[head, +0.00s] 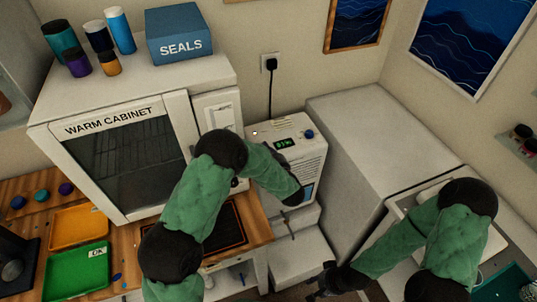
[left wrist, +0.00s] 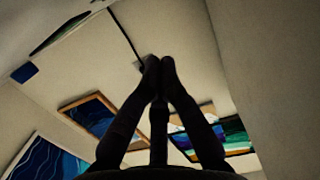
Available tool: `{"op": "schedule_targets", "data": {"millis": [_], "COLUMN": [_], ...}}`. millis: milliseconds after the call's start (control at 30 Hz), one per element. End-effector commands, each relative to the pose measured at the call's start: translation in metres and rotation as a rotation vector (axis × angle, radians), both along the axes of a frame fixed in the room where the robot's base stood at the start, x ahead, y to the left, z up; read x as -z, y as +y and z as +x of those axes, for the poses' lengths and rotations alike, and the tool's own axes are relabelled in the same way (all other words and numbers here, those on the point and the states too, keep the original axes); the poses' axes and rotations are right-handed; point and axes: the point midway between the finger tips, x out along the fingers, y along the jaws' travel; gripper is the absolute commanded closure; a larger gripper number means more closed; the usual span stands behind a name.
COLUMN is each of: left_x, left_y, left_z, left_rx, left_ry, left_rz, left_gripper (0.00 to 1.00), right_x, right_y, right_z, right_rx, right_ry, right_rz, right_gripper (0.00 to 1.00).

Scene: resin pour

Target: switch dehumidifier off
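The dehumidifier (head: 312,160) is the white unit in the middle of the head view, right of the warm cabinet. Its small display (head: 284,143) is lit green, and a round blue button (head: 309,134) sits on its top to the right of it. My left arm reaches across in front of the dehumidifier and covers part of its front. In the head view the fingers of my left gripper cannot be made out clearly. In the left wrist view its gripper (left wrist: 159,64) has its fingertips together with nothing visible between them. My right gripper (head: 326,279) is low at the bottom middle, small and dark.
The warm cabinet (head: 185,122) stands left, with bottles and a blue SEALS box (head: 180,34) on top. A plug with a black cord (head: 270,66) is on the wall behind. A grey-white block (head: 375,125) stands right. Orange and green trays (head: 78,272) lie on the wooden bench.

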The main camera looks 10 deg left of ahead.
Motion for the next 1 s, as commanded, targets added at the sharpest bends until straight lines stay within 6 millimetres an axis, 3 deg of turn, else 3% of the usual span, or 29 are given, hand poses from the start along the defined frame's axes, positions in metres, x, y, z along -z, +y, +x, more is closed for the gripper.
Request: {"op": "schedule_targets", "data": {"millis": [267,533,1000], "left_x": [0.008,0.041,0.046], "left_y": [0.030,0.030,0.030], "left_z": [0.043,0.044,0.045], "left_rx": [-0.003,0.000,0.000], "left_ry": [-0.001,0.002,0.000], "left_rz": [0.001,0.000,0.000], "left_gripper": [1.00,1.00,1.00], "right_x": [0.009,0.017,0.017], "right_y": [0.000,0.000,0.000], "right_z": [0.000,0.000,0.000], "right_rx": [0.000,0.000,0.000], "right_ry": [0.000,0.000,0.000], "right_rz": [0.000,0.000,0.000], "right_gripper": [0.60,0.60,0.60]}}
